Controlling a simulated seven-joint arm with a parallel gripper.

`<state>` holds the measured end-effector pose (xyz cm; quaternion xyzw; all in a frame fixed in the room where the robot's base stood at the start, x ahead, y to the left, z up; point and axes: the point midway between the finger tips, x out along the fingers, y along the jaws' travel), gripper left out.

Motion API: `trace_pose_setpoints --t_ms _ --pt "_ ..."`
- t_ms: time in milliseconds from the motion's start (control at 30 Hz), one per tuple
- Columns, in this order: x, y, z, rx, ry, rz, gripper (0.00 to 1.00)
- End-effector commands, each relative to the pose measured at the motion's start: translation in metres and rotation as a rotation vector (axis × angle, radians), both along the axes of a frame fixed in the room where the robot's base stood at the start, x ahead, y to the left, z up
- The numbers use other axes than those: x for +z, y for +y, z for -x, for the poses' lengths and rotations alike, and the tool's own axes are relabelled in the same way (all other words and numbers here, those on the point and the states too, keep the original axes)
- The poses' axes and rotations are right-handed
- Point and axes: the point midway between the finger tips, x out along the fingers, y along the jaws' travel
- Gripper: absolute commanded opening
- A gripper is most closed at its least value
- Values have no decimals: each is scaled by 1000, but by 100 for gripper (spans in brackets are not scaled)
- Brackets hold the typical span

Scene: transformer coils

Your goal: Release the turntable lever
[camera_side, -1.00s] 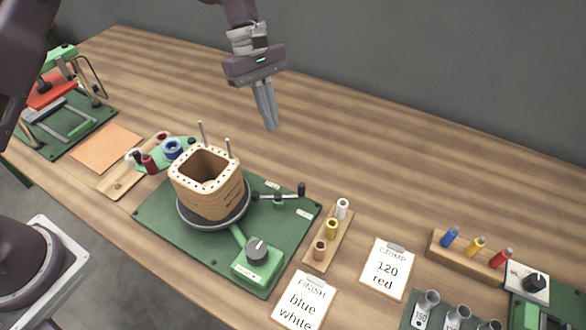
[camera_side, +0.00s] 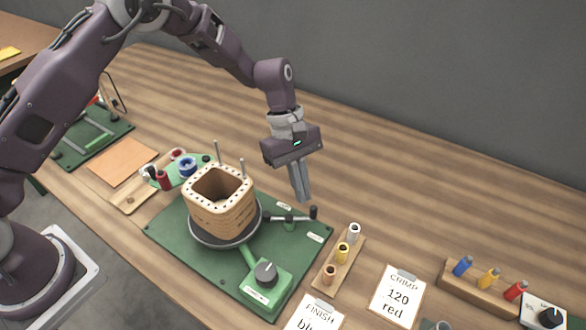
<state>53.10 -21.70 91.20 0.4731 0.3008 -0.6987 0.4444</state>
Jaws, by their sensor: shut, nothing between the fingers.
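The turntable (camera_side: 212,243) is a dark round disc on a green base plate (camera_side: 180,243). A square wooden coil form (camera_side: 222,210) with a hollow top stands on it. The lever (camera_side: 297,218) is a thin bar with dark knobs at its ends, on a small green mount at the plate's back right. My gripper (camera_side: 302,199) points down just above and behind the lever's right part. Its fingers are together and hold nothing. Whether the fingertips touch the lever cannot be told.
A green box with a black knob (camera_side: 265,273) sits at the plate's front. A wooden rack (camera_side: 340,262) of small spools stands to the right, near the cards (camera_side: 397,296). Two upright rods (camera_side: 217,152) rise behind the coil form. The table behind is clear.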

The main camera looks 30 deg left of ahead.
Motion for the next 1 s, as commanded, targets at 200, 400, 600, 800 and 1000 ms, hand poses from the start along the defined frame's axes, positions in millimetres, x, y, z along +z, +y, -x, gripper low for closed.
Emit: trace_pose_setpoints --t_ms 200,400,600,800,1000 --pt "0 -13 6 1 0 0 0" --pt "1 -13 6 1 0 0 0" --pt "1 -13 6 -8 0 0 0" --pt "1 -15 7 -55 0 0 0" --pt "1 -17 7 -84 0 0 0"
